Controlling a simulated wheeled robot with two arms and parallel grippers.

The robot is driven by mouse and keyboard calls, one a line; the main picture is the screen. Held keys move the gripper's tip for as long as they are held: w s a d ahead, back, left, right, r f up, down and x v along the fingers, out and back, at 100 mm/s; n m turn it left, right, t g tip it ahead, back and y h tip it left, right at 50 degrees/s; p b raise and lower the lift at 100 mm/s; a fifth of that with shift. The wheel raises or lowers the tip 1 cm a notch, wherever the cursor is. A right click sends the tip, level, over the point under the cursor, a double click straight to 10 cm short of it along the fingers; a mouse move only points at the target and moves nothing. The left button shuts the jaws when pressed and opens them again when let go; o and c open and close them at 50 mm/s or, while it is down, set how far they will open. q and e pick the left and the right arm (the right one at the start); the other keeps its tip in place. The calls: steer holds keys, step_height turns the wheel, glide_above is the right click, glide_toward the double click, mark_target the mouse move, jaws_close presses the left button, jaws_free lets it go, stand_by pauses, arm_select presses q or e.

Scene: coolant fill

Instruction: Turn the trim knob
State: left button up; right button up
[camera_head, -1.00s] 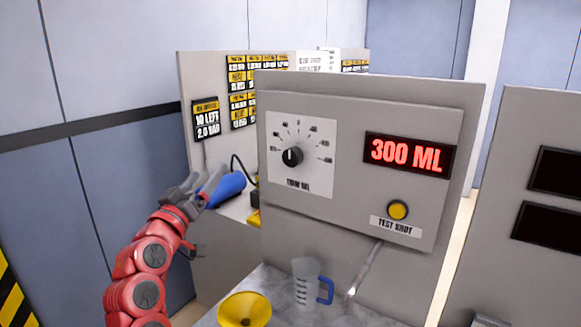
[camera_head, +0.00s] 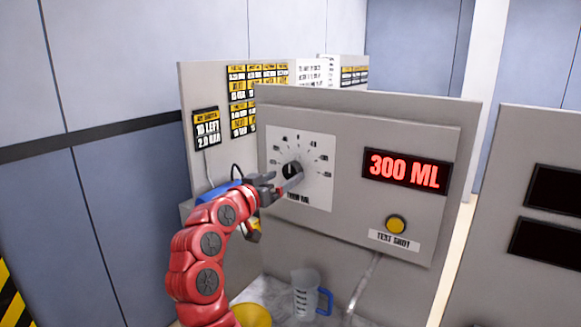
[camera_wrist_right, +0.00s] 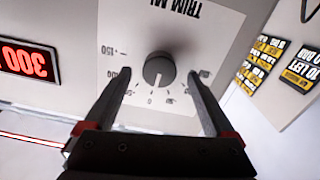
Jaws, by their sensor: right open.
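The trim knob (camera_head: 291,168) is a dark round dial on a white scale plate (camera_head: 316,185) on the grey panel; the gripper partly hides it in the head view. In the right wrist view the knob (camera_wrist_right: 158,66) faces the camera, with a light pointer line on its lower half near the 0 mark. My right gripper (camera_head: 283,182) is at the knob. In the right wrist view its two fingers (camera_wrist_right: 158,82) are apart, one on each side of the knob, with visible gaps. Depth to the plate is hard to tell. My left gripper is out of view.
A red 300 ML display (camera_head: 406,171) and a yellow test shot button (camera_head: 396,224) are to the right on the panel. A measuring jug (camera_head: 305,294) and a yellow funnel (camera_head: 251,315) stand below. A blue object (camera_head: 218,190) lies behind my arm.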

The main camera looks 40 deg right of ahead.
mark_target(290, 174)
steer(key=shift+p+x, duration=0.4)
steer(key=shift+x, duration=1.55)
